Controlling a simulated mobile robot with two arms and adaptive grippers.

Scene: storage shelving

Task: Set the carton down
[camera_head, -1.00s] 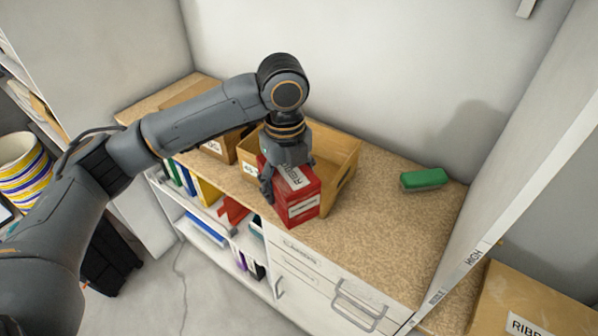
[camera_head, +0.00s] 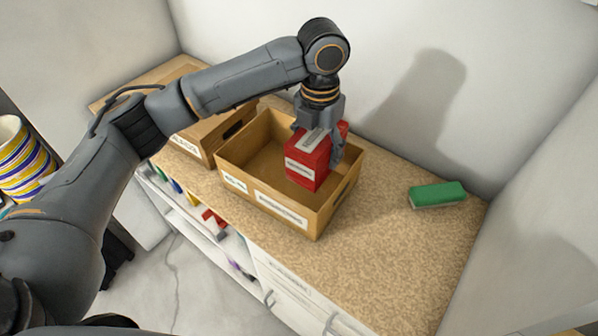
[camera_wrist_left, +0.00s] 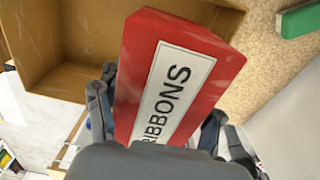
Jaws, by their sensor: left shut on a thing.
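The red carton (camera_head: 309,165) has a white label, which reads RIBBONS on the carton in the left wrist view (camera_wrist_left: 190,70). My left gripper (camera_head: 318,140) is shut on the carton from above, with a finger on either side. In the head view the carton is over the right part of an open wooden bin (camera_head: 318,222). I cannot tell whether its bottom touches the bin floor. The bin also shows in the left wrist view (camera_wrist_left: 70,80). My right gripper is not in view.
The bin stands on a speckled countertop (camera_head: 385,245). Another box (camera_head: 200,142) stands left of it. A green block (camera_head: 437,194) lies to the right, with free counter between. A wall closes the back.

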